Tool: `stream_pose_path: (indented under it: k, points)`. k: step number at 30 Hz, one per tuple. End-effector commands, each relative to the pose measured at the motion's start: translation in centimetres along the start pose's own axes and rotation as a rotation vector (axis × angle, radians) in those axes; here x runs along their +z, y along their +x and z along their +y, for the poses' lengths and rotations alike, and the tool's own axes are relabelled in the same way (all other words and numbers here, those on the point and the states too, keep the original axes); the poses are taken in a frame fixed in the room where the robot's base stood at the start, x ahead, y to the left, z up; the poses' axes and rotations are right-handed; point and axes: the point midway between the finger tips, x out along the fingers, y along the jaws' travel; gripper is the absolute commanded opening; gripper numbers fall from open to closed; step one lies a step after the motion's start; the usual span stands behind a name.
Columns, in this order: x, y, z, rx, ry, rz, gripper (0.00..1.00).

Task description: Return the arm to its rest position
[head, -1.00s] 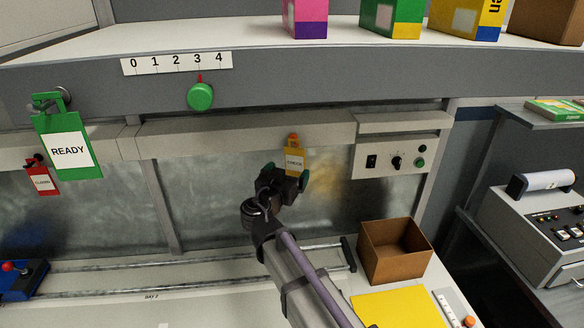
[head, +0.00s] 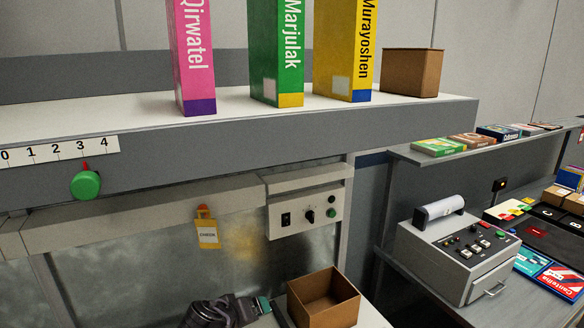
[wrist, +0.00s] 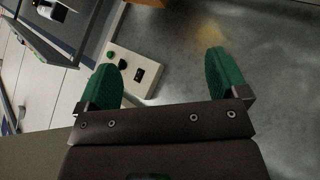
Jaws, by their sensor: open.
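My gripper (wrist: 166,78) is open and empty in the wrist view, its two green fingertips apart with grey metal panel behind. In the head view my gripper (head: 264,306) shows at the bottom edge, left of an open cardboard box (head: 322,301). Only its dark wrist part and a green fingertip show there; the rest of my arm is below the frame. A yellow tag (head: 207,234) hangs above, clear of my gripper.
A control box (head: 307,208) with a switch and knobs is under the shelf, and it also shows in the wrist view (wrist: 134,70). Tall cartons stand on the shelf (head: 220,114). A grey machine (head: 455,255) stands at the right.

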Motion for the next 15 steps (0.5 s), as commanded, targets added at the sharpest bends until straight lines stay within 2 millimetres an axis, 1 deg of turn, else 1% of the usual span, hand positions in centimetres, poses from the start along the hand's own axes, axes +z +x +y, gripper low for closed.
stream_pose_path:
  k: [1, 2, 3, 5, 6, 8, 9, 12, 15]
  points:
    - [3.8, 2.2, 2.3, -0.051, -0.038, -0.149, 0.92]
    - [6.1, 3.4, 3.5, -0.105, -0.065, -0.248, 0.92]
    - [9.3, 4.7, 5.2, -0.196, -0.085, -0.375, 0.92]
    - [13.6, 6.0, 7.8, -0.350, -0.075, -0.525, 0.92]
    - [15.8, 6.6, 9.5, -0.439, -0.037, -0.592, 0.92]
    - [18.3, 7.3, 11.8, -0.526, 0.059, -0.657, 0.92]
    - [19.5, 7.9, 13.4, -0.547, 0.135, -0.683, 0.92]
    - [21.5, 9.6, 17.1, -0.520, 0.252, -0.713, 0.92]
    - [22.3, 10.5, 18.8, -0.501, 0.300, -0.726, 0.92]
